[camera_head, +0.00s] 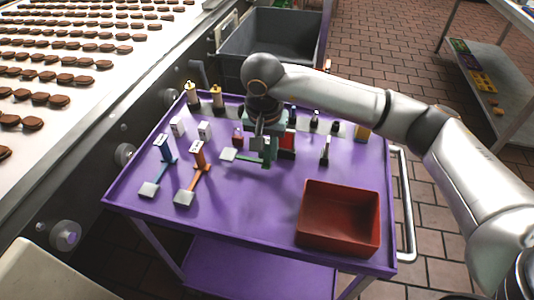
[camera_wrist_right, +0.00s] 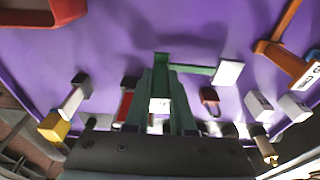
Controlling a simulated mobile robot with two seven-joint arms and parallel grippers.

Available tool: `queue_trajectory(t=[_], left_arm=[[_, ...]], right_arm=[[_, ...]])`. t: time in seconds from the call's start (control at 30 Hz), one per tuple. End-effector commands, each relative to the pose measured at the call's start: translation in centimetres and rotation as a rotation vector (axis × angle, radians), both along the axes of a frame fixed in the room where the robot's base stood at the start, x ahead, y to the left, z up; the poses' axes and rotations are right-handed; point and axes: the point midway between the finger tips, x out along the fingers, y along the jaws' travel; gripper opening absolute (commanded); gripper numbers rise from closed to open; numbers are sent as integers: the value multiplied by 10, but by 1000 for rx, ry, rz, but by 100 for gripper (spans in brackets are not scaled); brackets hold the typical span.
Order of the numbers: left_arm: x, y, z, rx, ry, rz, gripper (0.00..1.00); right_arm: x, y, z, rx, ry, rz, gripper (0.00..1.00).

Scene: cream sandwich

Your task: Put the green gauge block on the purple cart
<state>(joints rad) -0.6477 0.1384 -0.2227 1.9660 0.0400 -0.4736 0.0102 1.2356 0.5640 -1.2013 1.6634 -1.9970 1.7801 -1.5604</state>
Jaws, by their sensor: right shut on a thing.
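The green gauge block (camera_head: 268,157) has an upright green post and a flat green arm ending in a pale square plate (camera_head: 228,154). It is over the purple cart (camera_head: 240,210), near the middle of its top. I cannot tell whether it touches the surface. My right gripper (camera_head: 263,140) points down from above and is shut on the post. In the right wrist view the green arm (camera_wrist_right: 192,69) extends right from the fingers (camera_wrist_right: 162,95). The gripper hides part of the post. My left gripper is not in view.
Blue (camera_head: 165,150) and orange (camera_head: 198,158) gauges stand left on the cart. A red bin (camera_head: 338,218) is at its front right. Small tools and a red block (camera_head: 287,146) stand behind and beside my gripper. The cart's front middle is clear. A grey tub (camera_head: 270,38) is behind.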

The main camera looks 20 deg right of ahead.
Motion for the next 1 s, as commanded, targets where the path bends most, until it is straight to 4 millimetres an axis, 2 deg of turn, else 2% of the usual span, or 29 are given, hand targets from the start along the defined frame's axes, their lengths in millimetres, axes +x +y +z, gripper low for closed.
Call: queue_trajectory(t=[0.1, 0.47, 0.5, 0.73, 1.0], left_arm=[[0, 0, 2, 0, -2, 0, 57], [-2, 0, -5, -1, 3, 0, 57], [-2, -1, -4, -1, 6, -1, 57], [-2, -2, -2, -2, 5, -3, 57], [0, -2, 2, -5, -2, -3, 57]], right_arm=[[-1, 1, -15, 1, 2, 2, 0], [0, 1, -21, 1, -2, 2, 0], [0, 1, -20, 1, 0, 2, 24], [-1, 1, -19, 0, 0, 1, 50], [-1, 1, -18, 0, 0, 1, 52]])
